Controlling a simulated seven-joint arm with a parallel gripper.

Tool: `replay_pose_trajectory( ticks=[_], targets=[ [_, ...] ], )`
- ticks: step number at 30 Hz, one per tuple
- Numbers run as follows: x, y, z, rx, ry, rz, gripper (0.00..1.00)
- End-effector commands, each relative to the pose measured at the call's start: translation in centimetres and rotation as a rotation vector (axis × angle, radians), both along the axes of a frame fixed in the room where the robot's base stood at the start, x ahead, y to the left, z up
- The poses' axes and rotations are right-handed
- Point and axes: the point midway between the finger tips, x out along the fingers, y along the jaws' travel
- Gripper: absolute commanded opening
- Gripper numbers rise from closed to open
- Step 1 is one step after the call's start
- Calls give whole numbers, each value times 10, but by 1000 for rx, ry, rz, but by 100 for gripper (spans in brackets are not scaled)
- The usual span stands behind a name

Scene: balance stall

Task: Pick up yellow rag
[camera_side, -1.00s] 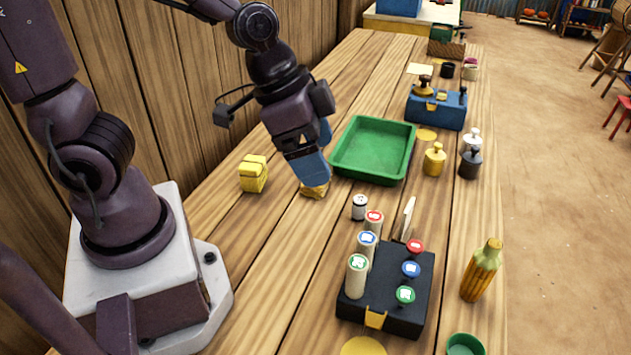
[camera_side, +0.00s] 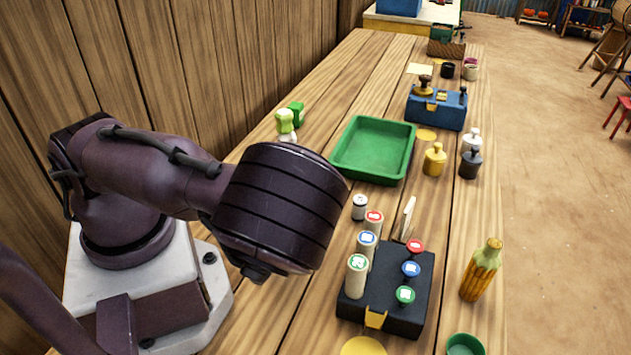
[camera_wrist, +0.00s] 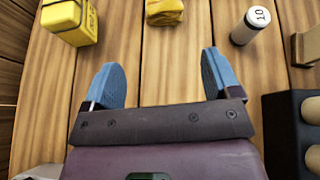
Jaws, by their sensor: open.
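The yellow rag (camera_wrist: 164,11) is a small folded bundle lying on the wooden table, at the top middle of the wrist view and partly cut off by the edge. My gripper (camera_wrist: 160,62) is open, its two blue fingers spread with only bare table between them. The rag lies beyond the fingertips, roughly in line with the gap and apart from them. In the side view my arm hides both the rag and my gripper.
A yellow box-like object (camera_wrist: 70,20) lies left of the rag. A white cylinder marked 10 (camera_wrist: 250,25) stands right. A black block with capped cylinders (camera_side: 385,290) and a green tray (camera_side: 375,149) are on the table. A glass bottle (camera_side: 482,270) stands near the right edge.

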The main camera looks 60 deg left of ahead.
Motion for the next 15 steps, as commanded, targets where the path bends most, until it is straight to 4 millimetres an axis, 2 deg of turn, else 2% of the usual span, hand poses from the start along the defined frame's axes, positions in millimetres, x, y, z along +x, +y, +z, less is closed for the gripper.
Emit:
replay_pose_trajectory(
  ticks=[5, 15],
  targets=[
    [6, 9, 7, 124, 6, -73, 83],
    [38, 45, -13, 122, 7, -67, 83]
  ],
)
